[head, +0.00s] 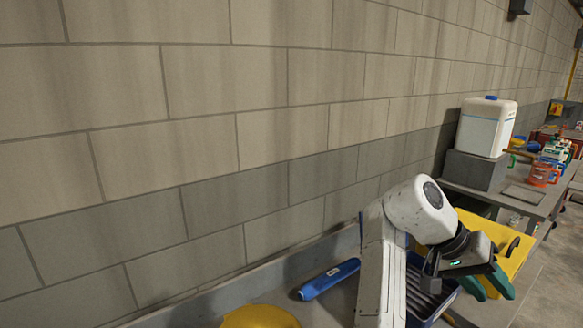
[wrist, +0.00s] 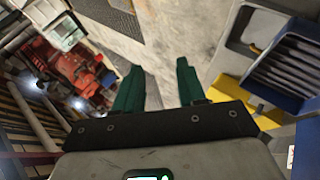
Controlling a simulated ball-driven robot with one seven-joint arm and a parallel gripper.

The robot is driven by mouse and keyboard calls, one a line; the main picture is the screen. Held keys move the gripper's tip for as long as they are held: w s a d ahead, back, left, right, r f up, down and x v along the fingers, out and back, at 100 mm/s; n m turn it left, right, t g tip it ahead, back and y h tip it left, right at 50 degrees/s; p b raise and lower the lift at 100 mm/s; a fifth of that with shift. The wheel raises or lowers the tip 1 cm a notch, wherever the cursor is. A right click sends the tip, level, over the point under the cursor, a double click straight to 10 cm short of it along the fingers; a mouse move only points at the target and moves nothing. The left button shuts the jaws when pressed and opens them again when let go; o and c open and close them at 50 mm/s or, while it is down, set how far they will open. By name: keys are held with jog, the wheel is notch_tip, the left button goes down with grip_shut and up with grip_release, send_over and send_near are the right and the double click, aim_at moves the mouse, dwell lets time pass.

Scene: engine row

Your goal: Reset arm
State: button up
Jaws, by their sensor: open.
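My gripper (head: 488,284) is at the lower right of the head view, with green fingers at the end of my white arm. In the wrist view my gripper (wrist: 158,88) shows two green fingers standing apart with nothing between them. Bare floor shows past the fingertips. In the head view the gripper is in front of a yellow board (head: 507,240) and beside a blue ribbed tray (head: 414,304). My arm hides part of the tray.
A blue cylinder (head: 329,279) lies on the grey bench by the wall. A yellow rounded object (head: 262,317) is at the bottom edge. A white jug (head: 487,126) stands on a grey block (head: 474,169). Several bottles and an orange container (head: 543,173) stand farther back.

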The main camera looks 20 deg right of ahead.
jog(key=s+a+f+n+t+y+b, duration=0.1)
jog(key=s+f+n+t, duration=0.3)
jog(key=f, duration=0.8)
jog(key=s+a+f+n+t+b, duration=0.15)
jog(key=s+f, duration=0.35)
jog(key=f, duration=0.6)
jog(key=s+a+f+n+y, duration=0.5)
jog(key=s+a+f+y, duration=0.1)
jog(key=s+a+f, duration=0.5)
jog(key=s+a+b, duration=0.1)
jog(key=s+a, duration=0.1)
jog(key=a, duration=0.1)
jog(key=shift+s+a+t, duration=0.25)
jog(key=shift+s+t, duration=0.1)
